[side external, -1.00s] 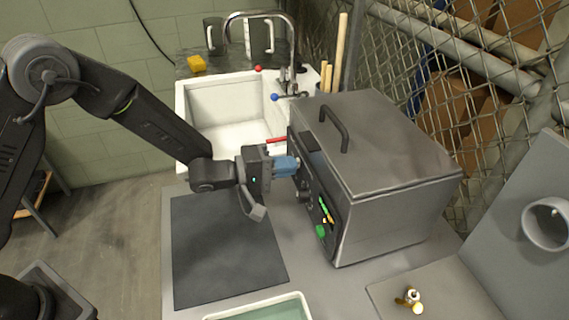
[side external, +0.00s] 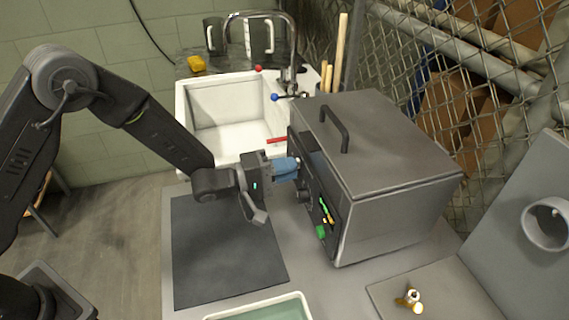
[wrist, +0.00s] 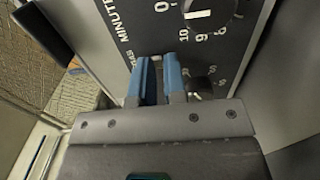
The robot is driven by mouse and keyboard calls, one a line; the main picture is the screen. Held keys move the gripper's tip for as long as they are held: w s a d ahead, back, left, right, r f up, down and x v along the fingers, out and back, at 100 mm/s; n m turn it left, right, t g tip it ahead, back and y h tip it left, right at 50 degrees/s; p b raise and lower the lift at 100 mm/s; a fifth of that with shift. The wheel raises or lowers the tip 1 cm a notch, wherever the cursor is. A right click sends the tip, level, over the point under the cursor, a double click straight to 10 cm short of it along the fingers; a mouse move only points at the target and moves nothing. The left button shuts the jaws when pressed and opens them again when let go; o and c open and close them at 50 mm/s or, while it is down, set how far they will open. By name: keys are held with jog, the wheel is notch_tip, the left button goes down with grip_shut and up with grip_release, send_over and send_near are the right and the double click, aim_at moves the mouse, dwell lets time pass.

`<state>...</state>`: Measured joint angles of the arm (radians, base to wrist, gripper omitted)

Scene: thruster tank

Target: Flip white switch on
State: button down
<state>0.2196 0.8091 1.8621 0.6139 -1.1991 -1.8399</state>
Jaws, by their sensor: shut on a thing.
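The white switch (wrist: 156,58) shows as a small pale tip between my fingertips in the wrist view, on the black control panel (wrist: 130,14) of a grey metal box (side external: 390,215). Most of the switch is hidden by the fingers. My gripper (wrist: 158,66) has two blue fingers, close together on either side of the switch and up against the panel. In the side view my gripper (side external: 297,168) reaches the panel's upper far part from the left, and the switch is too small there to tell its position.
A dial (wrist: 208,14) and a dark knob (wrist: 200,86) sit beside the fingers. A green button (side external: 321,232) is lower on the panel. A black mat (side external: 225,255) lies clear below my gripper. A white sink (side external: 235,110) stands behind.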

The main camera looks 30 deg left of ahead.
jog(key=shift+w+d+r, duration=0.1)
jog(key=shift+w+d, duration=0.05)
jog(key=shift+d, duration=0.1)
dwell(0.6)
jog(key=v, duration=1.4)
jog(key=shift+s+a, duration=0.2)
jog(key=shift+a, duration=0.05)
jog(key=a+r+m+y, duration=0.4)
jog(key=a+r+y, duration=0.55)
jog(key=y, duration=0.25)
jog(key=s+r+m+g, duration=0.2)
jog(key=s+g, duration=0.1)
jog(key=s, duration=0.6)
jog(key=s+r+m+g, duration=0.3)
jog(key=s+g, duration=0.1)
jog(key=s, duration=0.6)
jog(key=shift+s+r+y, duration=0.25)
jog(key=shift+r+y, duration=0.05)
jog(key=shift+y, duration=0.1)
